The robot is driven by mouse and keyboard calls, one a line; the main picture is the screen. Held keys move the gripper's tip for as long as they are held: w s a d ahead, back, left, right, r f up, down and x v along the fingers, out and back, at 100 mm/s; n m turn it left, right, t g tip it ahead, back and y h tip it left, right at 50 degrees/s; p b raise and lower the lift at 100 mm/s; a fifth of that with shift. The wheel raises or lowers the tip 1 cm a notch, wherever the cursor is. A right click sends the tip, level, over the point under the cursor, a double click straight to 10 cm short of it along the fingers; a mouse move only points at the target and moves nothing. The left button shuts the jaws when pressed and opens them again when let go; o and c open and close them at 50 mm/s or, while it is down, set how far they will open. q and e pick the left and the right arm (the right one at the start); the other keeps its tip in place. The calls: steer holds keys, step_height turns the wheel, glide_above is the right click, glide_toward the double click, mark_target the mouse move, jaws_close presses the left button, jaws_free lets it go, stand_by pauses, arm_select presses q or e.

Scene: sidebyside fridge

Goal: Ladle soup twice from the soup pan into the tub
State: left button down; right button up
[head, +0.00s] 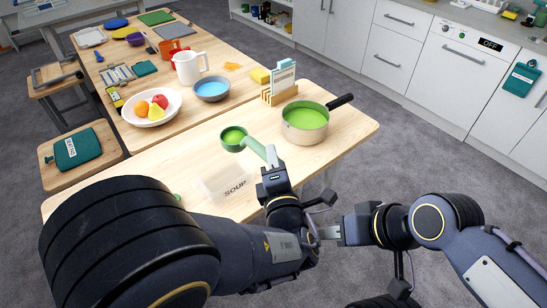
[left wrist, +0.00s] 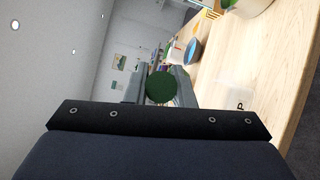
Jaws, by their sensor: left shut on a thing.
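My left gripper (head: 271,160) is shut on the handle of a green ladle (head: 258,149). The ladle's bowl holds green soup and hangs left of the pan, beyond the tub in the picture; its height above the table is unclear. In the left wrist view the dark green handle end (left wrist: 161,88) shows between the fingers. The soup pan (head: 305,133), cream with green soup and a black handle, stands on the table. The pale, see-through tub (head: 222,181), labelled SOUP, is partly hidden by my left arm. My right gripper (head: 328,233) is in front of the table; its opening is unclear.
A fruit bowl (head: 136,117), a blue-filled bowl (head: 211,96), a white pitcher (head: 186,72) and a wooden holder with cards (head: 268,98) stand behind. A small green thing (head: 177,196) is mostly hidden by my left arm.

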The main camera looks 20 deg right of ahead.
arm_select(q)
steer(key=shift+f, duration=0.15)
steer(key=f+b, duration=0.1)
steer(key=f+n+b, duration=0.1)
steer(key=b, duration=0.1)
steer(key=shift+a+f+n, duration=0.25)
steer(key=shift+a+n, duration=0.05)
steer(key=shift+a, duration=0.05)
stand_by(0.4)
